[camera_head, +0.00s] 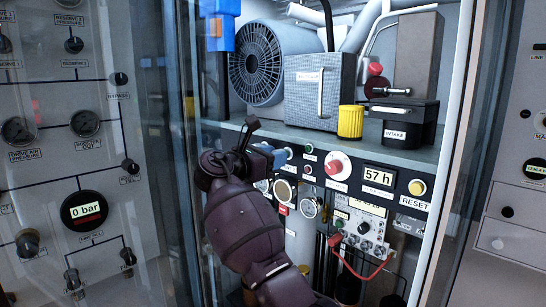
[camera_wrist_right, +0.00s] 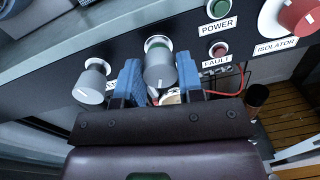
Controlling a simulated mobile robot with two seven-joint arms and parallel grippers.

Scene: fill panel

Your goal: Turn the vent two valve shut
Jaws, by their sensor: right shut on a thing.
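My right gripper (camera_head: 265,154) reaches into the open cabinet at the control panel. In the right wrist view its blue fingers (camera_wrist_right: 159,85) are on either side of a grey round knob (camera_wrist_right: 160,68) and shut on it. The knob has a white index mark on its face and a green patch near its base. A second grey knob (camera_wrist_right: 91,85) is just left of the fingers, with a white line on its face. The gripper hides the labels of these knobs, so I cannot read which is vent two. My left gripper is not in view.
Right of the held knob are a green power light (camera_wrist_right: 219,8), a red fault light (camera_wrist_right: 219,49) and a red isolator knob (camera_wrist_right: 299,16). Below the panel hangs a red cable (camera_head: 364,274). A yellow knurled cap (camera_head: 350,122) stands on the shelf above. A glass door edge is at left.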

